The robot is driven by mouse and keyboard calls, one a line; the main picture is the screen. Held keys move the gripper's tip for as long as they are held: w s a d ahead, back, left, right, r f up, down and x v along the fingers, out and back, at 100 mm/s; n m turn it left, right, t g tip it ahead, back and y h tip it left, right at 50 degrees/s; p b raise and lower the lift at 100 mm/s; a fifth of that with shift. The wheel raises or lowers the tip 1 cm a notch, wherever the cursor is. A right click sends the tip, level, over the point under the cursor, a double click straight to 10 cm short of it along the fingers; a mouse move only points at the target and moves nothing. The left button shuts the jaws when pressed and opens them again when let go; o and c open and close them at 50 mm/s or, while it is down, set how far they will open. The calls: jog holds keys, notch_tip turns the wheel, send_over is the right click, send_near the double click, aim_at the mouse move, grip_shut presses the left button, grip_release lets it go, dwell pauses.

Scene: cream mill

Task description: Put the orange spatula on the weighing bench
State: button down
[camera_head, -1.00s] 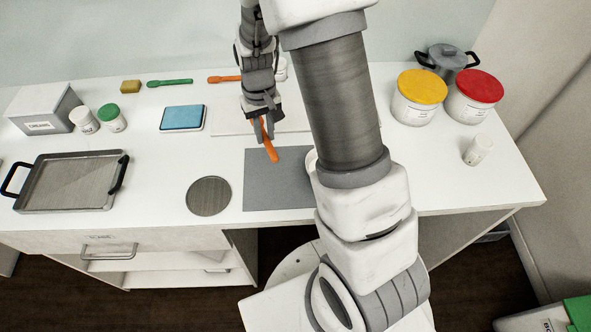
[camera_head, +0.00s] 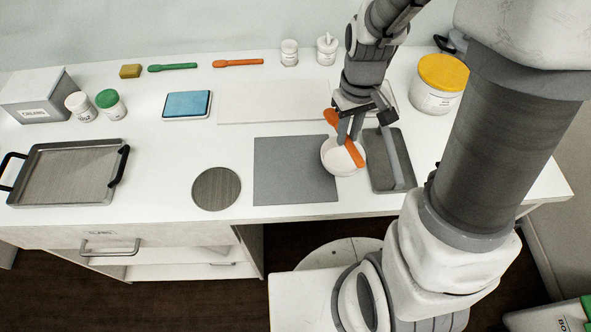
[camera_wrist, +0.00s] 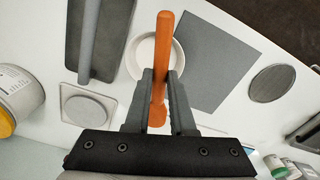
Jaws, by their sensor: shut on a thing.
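My gripper (camera_head: 348,137) is shut on an orange spatula (camera_head: 354,152). The spatula is tilted and appears above a white bowl (camera_head: 335,170); I cannot tell whether it touches the bowl. In the wrist view the spatula (camera_wrist: 164,60) runs between my gripper's fingers (camera_wrist: 160,78), over the bowl (camera_wrist: 140,72). Another orange utensil (camera_head: 238,63) lies at the back of the white bench (camera_head: 160,155), apart from my gripper. No label marks this bench as the weighing bench.
A grey mat (camera_head: 292,170) lies left of the bowl, and a dark grey tray (camera_head: 380,178) right of it. A round plate (camera_head: 216,188), a handled tray (camera_head: 65,172), a blue pad (camera_head: 187,104) and a yellow-lidded tub (camera_head: 438,88) stand on the bench. Bare bench shows between them.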

jog(key=shift+s+d+f+n, duration=0.1)
jog(key=shift+s+n, duration=0.3)
jog(key=shift+s, duration=0.8)
jog(key=shift+s+a+f, duration=0.1)
jog(key=shift+a, duration=0.15)
send_over(295, 171)
notch_tip(295, 171, down, 7)
jog(key=shift+r, duration=0.15)
jog(key=shift+f, duration=2)
jog(key=shift+f, duration=0.15)
jog(key=c, duration=0.8)
grip_release()
jog(key=shift+o, duration=0.2)
